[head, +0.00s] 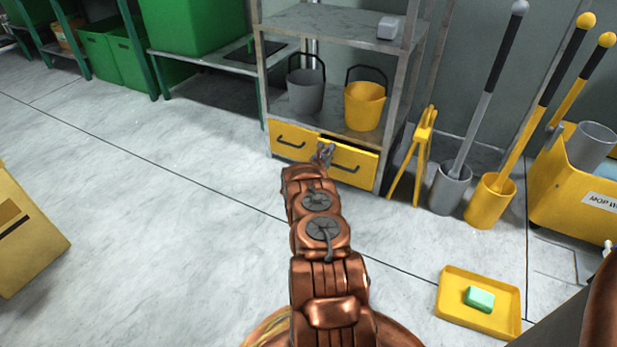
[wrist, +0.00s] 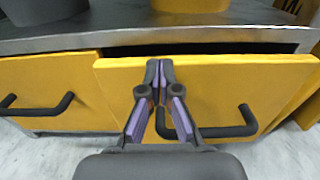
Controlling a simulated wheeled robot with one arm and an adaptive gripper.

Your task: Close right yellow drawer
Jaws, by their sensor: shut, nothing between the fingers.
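The right yellow drawer (head: 358,163) is in the bottom of the grey shelf unit, with a dark bar handle. In the wrist view the right drawer (wrist: 225,85) stands slightly out, with a dark gap above its front's top edge. My gripper (wrist: 159,64) is shut and empty, its fingertips at the upper left part of the drawer front, left of the handle (wrist: 215,130). I cannot tell whether the tips touch the front. My gripper also shows in the head view (head: 324,150), partly hidden by my arm.
The left yellow drawer (wrist: 50,90) looks flush. Grey and yellow buckets (head: 365,104) stand on the shelf above. A yellow folding sign (head: 412,160), brush holders (head: 490,200) and a mop bucket (head: 575,195) are to the right.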

